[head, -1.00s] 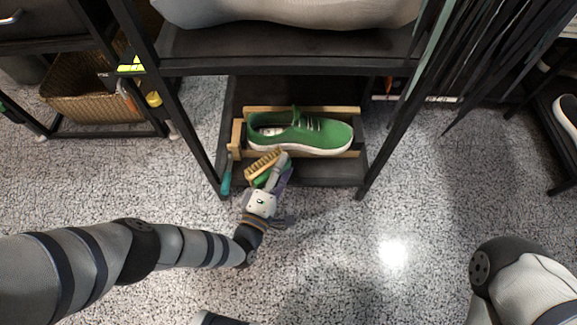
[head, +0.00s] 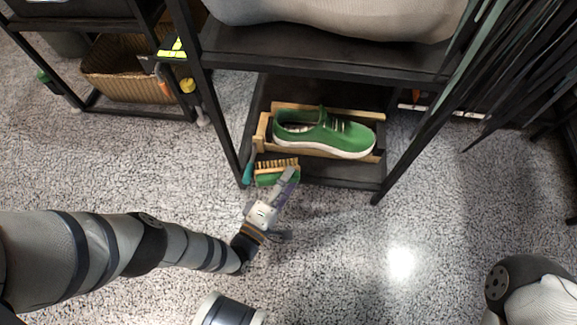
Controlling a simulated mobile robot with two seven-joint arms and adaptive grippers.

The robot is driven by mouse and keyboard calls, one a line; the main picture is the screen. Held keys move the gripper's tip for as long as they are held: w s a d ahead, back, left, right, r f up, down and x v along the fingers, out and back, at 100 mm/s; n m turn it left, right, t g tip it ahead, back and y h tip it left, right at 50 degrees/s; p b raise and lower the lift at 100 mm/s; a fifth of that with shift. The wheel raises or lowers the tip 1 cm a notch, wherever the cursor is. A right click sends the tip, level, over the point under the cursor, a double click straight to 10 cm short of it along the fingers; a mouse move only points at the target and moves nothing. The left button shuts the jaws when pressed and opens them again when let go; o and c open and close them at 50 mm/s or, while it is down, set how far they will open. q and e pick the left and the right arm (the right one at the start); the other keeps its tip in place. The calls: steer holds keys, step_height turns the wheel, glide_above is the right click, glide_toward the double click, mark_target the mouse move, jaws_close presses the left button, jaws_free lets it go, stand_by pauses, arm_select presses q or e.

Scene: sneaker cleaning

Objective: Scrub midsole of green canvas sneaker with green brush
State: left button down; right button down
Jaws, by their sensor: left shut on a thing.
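The green canvas sneaker (head: 322,131) with a white midsole lies on its sole in a wooden frame (head: 262,131) on the low dark shelf. Its toe points right. My left gripper (head: 284,184) is shut on the green brush (head: 276,173), just in front of the shelf's left part. The brush's tan bristles point up and away from me, toward the frame. The brush appears apart from the midsole, below and left of it in the picture. The fingers partly hide the brush's right end. My right gripper is not in view; only part of that arm shows at the lower right.
A teal-handled tool (head: 249,167) stands by the shelf's left post. The upper shelf (head: 330,52) overhangs the sneaker, and dark posts stand on both sides. A wicker basket (head: 125,70) sits at upper left. The speckled floor in front is clear.

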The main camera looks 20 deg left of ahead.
arm_select(q)
steer(key=shift+s+a, duration=0.15)
steer(key=shift+s, duration=0.35)
